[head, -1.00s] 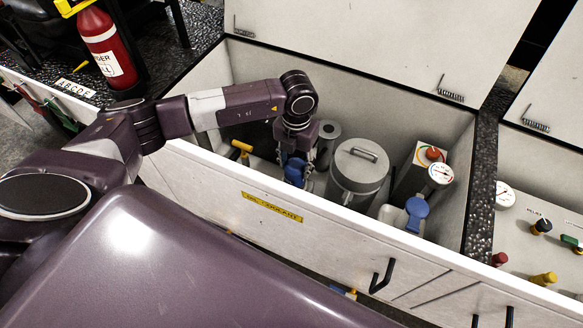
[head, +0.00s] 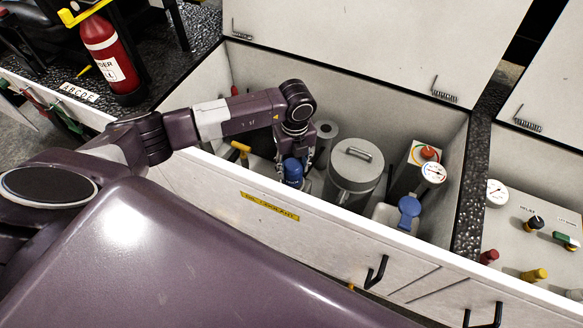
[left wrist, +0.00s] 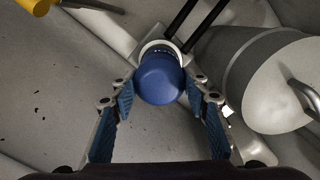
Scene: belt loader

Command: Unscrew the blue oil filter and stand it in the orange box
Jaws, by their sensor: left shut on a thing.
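The blue oil filter (head: 292,171) is inside the open white compartment, left of the grey cylindrical canister. My left gripper (head: 297,160) reaches down into the compartment from above and is shut on the filter. In the left wrist view the filter (left wrist: 161,78) shows its rounded blue end between the two finger pads of the left gripper (left wrist: 161,88). A pale ring shows behind the filter at its far end; I cannot tell whether the filter is still threaded on. The orange box is not seen. My right gripper is not in view.
The grey canister (head: 355,176) with a top handle stands close right of the filter. A yellow-handled part (head: 241,150) is to the left. A blue-capped reservoir (head: 409,208) and a gauge (head: 433,172) are further right. The compartment's front wall (head: 225,183) stands near my arm.

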